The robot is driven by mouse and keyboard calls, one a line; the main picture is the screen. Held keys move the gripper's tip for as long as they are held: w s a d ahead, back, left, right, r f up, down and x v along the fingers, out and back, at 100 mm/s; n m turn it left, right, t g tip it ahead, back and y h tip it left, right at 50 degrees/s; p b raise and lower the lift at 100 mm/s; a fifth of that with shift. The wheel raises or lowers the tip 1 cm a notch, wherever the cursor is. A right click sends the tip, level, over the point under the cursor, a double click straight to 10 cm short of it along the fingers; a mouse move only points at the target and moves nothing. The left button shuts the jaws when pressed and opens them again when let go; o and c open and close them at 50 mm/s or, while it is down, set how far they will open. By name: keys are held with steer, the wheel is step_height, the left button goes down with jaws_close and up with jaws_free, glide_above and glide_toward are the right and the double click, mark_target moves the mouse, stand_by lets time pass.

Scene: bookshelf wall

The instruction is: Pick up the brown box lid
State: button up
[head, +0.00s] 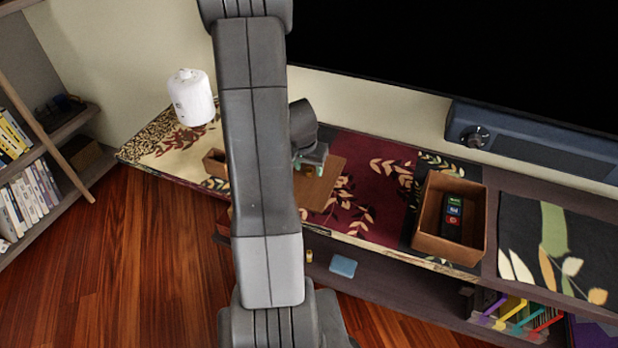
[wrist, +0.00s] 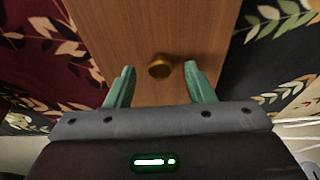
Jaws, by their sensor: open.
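The brown box lid (head: 317,187) lies flat on the patterned cloth of the low cabinet, partly hidden behind my arm in the head view. In the wrist view the lid (wrist: 150,30) is a wood-brown panel with a round brass-coloured knob (wrist: 159,66). My gripper (wrist: 161,80) is open, its two green fingertips on either side of the knob, with gaps to it. The fingers are over the lid; I cannot tell their height above it. In the head view my gripper (head: 312,160) shows only in part, at the lid's far edge.
A brown open box (head: 428,243) with a dark remote (head: 453,215) inside stands to the right. A smaller brown box (head: 214,163) is partly hidden behind my arm. A white canister (head: 190,97) stands at the back left. A soundbar (head: 530,143) runs along the wall.

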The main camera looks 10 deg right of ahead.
steer(key=shift+w+d+f, duration=0.1)
steer(key=shift+f, duration=0.35)
jaws_close()
